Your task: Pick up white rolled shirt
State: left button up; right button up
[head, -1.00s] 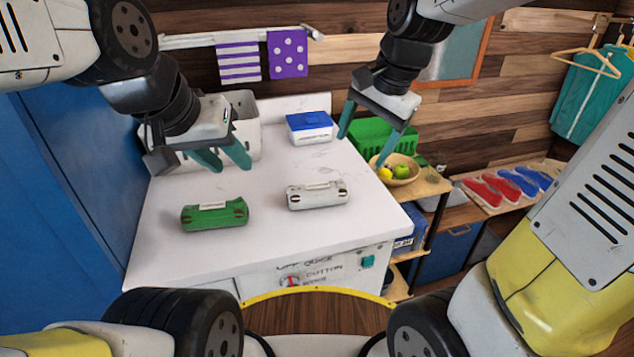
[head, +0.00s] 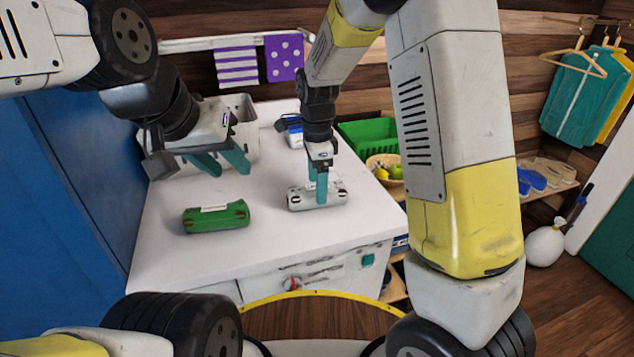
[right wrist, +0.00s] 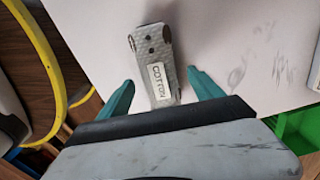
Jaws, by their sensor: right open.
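The white rolled shirt (head: 334,196) lies on the white counter top, to the right of a green rolled shirt (head: 216,217). My right gripper (head: 322,196) is over the white roll, its teal fingers pointing down and hiding part of it. In the right wrist view the white roll (right wrist: 155,62), with a label reading COTTON, lies between and a little beyond the open fingers (right wrist: 160,92); I cannot tell if they touch it. My left gripper (head: 220,163) hangs open and empty above the counter, behind the green roll.
A green crate (head: 372,136) and a fruit bowl (head: 380,160) are off to the right. The counter's front is clear.

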jog(key=shift+f, duration=1.5)
jog(key=c, duration=1.6)
jog(key=shift+o, duration=0.2)
jog(key=shift+r, duration=0.1)
